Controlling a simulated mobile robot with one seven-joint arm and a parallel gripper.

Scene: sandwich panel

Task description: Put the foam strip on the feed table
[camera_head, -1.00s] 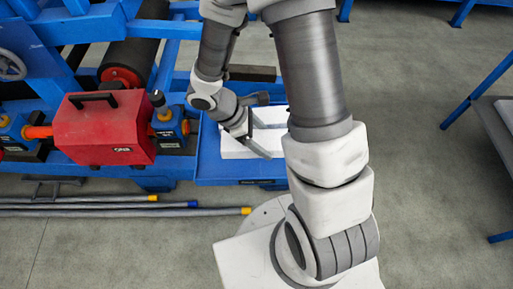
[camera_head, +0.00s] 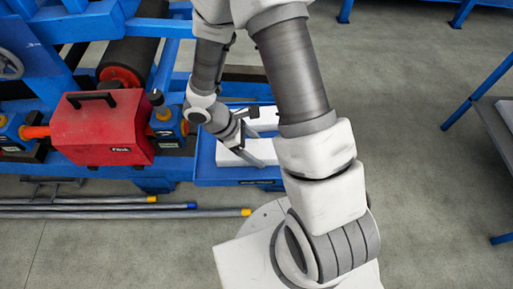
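Two white foam strips lie side by side on the blue feed table (camera_head: 205,172), beside the machine: a near strip (camera_head: 227,158) and a far strip (camera_head: 266,117). My arm partly hides both. My gripper (camera_head: 253,146) is low over the strips, with its fingers apart. One finger is over the gap between the strips and the other crosses the near strip. I cannot tell whether either finger touches foam. The right ends of the strips are partly behind my arm.
A red machine housing (camera_head: 102,127) with a dark roller (camera_head: 132,62) and blue frame stands left of the table. Several long bars (camera_head: 100,213) lie on the floor. A grey table (camera_head: 490,120) with a white piece is at the right edge. Floor between is clear.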

